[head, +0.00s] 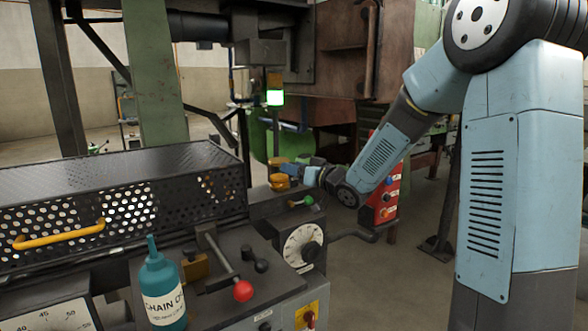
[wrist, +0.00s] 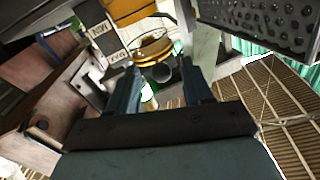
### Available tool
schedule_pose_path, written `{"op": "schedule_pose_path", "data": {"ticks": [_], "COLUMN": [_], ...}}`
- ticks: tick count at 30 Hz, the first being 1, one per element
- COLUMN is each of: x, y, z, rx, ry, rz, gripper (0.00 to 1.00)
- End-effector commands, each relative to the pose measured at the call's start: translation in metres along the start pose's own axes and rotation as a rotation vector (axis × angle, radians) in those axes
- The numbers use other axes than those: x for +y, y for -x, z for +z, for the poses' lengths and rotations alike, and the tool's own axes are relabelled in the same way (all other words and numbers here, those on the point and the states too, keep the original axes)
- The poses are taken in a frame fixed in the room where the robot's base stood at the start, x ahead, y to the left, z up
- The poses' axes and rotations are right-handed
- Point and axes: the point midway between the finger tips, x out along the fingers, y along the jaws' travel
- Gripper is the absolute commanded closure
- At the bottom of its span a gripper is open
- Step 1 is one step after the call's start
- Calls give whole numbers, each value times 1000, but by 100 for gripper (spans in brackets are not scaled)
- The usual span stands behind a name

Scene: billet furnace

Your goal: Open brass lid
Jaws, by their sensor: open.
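Two brass-coloured round pieces show in the head view at the far end of the dark machine top: an upper one (head: 277,160) and a lower one (head: 279,183). Which of them is the lid I cannot tell for certain. My gripper (head: 287,169) is beside them, its blue fingers pointing left. In the wrist view my gripper (wrist: 160,68) is open, with a brass ring-shaped piece (wrist: 152,46) ahead, between and beyond the fingertips. Another brass piece (wrist: 130,10) is at the top edge. Whether a finger touches brass is unclear.
A perforated black guard (head: 120,200) with a yellow handle covers the left of the machine. A teal bottle (head: 163,290), a red-knobbed lever (head: 242,290) and a white dial (head: 301,247) are nearer. A red button panel (head: 385,200) stands behind my arm.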

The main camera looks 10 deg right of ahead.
Motion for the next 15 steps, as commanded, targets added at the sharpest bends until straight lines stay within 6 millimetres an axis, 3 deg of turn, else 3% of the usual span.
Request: {"op": "schedule_pose_path", "data": {"ticks": [12,15], "x": [0,0], "y": [-8,-8], "z": [0,0], "rx": [1,1], "ry": [-1,-1], "rz": [0,0], "gripper": [50,58]}}
